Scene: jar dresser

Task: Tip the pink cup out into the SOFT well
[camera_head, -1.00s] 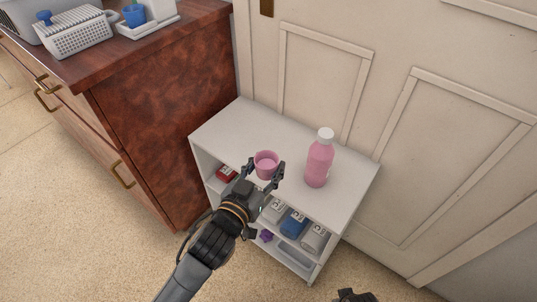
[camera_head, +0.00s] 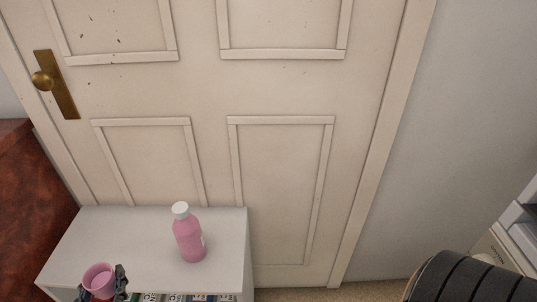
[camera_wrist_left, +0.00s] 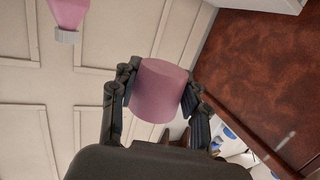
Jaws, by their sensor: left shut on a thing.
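The pink cup (camera_head: 98,275) is upright at the bottom left of the head view, with its open top showing. My left gripper (camera_head: 103,285) is shut around it, a dark finger on each side. In the left wrist view the cup (camera_wrist_left: 158,92) sits between the two fingers of the gripper (camera_wrist_left: 157,100). What is inside the cup cannot be made out. No SOFT well can be made out in either current view. My right gripper is out of view.
A pink bottle with a white cap (camera_head: 189,237) stands on the white shelf unit (camera_head: 225,225) in front of a panelled door (camera_head: 275,90). A red-brown dresser (camera_head: 30,200) is at the left. Part of a pale appliance (camera_head: 515,240) shows at the right edge, its lettering unreadable.

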